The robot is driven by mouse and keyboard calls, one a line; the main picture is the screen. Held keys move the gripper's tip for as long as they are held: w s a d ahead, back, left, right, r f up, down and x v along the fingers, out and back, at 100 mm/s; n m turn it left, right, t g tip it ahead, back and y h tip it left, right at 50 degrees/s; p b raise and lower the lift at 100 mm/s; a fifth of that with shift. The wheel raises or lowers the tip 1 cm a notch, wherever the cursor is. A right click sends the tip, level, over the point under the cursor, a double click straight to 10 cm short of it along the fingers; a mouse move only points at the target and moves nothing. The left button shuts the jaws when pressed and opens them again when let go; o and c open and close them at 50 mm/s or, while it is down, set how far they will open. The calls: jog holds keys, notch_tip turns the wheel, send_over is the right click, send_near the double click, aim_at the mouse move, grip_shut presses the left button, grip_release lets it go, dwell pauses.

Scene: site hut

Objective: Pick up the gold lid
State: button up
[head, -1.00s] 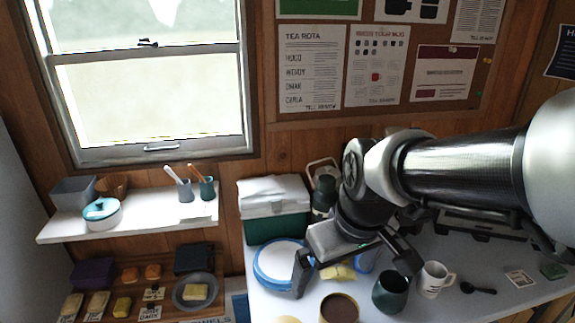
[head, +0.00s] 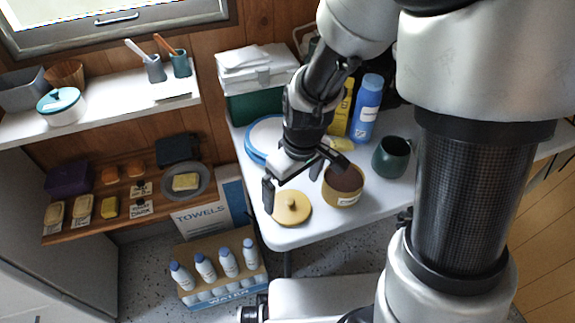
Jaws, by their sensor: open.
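The gold lid (head: 291,208) is a round disc with a small knob on top. It lies flat near the front left corner of the white table (head: 322,225). My gripper (head: 292,188) is open and empty, with its fingers pointing down. In the picture its fingers lie just above and to either side of the lid's far edge. I cannot tell the exact height of the fingertips over the lid. The lid's knob and most of its top are in plain view.
A gold canister (head: 343,186) with a dark top stands right of the lid. A dark green mug (head: 391,157), a blue bottle (head: 366,108) and a blue-rimmed plate (head: 263,138) are farther back. A crate of water bottles (head: 222,284) sits on the floor below the table's left edge.

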aim_at(291, 202)
jog(key=f+b, duration=0.1)
jog(key=f, duration=0.1)
jog(key=f+b, duration=0.1)
jog(key=f, duration=0.2)
jog(key=shift+w+a+f, duration=0.2)
jog(key=shift+f, duration=0.15)
jog(key=shift+r, duration=0.1)
jog(key=c, duration=1)
